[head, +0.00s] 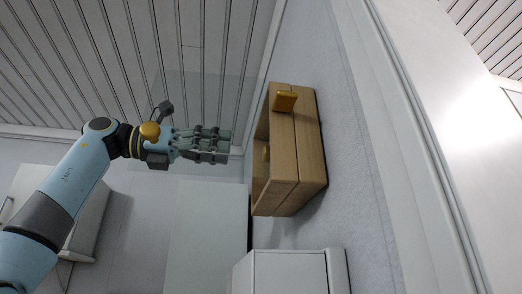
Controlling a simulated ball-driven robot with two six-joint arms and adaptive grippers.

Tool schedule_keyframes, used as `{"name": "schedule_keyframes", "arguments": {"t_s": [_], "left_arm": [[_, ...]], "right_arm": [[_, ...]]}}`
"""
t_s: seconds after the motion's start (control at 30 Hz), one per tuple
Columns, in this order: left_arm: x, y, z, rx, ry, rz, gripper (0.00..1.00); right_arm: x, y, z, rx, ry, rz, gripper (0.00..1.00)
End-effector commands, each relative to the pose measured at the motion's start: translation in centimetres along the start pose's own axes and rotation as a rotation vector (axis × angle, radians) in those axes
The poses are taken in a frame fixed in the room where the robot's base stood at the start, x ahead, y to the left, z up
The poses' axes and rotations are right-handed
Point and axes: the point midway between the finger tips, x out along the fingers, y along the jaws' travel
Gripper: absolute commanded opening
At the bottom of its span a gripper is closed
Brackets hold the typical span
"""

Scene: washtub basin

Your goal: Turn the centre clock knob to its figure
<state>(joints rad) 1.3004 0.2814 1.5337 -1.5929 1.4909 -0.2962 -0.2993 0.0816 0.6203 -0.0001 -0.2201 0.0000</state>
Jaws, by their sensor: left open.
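No clock, dial or figure can be made out in the head view, so I cannot tell where the centre clock knob is. A small yellow rounded piece (265,153) shows on the shaded side of a wooden box (298,160); I cannot tell whether it is a knob. My left gripper (228,145) comes in from the left and is open and empty. Its fingers point right, toward the wooden box, with a gap between them. My right gripper is not in view.
The box is against a grey wall (345,150). A white cabinet (290,272) is below it, and another white unit (90,215) is at lower left. The view looks tilted.

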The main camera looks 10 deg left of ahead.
Motion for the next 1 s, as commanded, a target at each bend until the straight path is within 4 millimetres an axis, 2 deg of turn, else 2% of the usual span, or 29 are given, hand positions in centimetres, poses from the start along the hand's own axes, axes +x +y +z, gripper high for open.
{"name": "schedule_keyframes", "arguments": {"t_s": [0.2, 0.43, 0.6, 0.83, 1.0], "left_arm": [[4.6, -0.1, 0.5, -0.002, -0.004, -0.006, 0.54], [8.0, -0.1, 0.3, -0.002, -0.004, -0.004, 0.54], [8.8, -0.1, 0.1, -0.002, -0.004, -0.002, 0.54], [8.8, -0.1, 0.1, -0.001, -0.004, -0.002, 0.54], [8.8, -0.1, 0.1, -0.001, -0.004, -0.002, 0.32]], "right_arm": [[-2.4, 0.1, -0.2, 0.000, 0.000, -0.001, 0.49], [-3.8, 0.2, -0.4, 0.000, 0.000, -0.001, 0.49], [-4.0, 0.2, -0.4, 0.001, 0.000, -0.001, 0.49], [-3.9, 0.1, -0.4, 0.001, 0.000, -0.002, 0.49], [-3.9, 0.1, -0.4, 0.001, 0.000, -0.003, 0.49]]}}
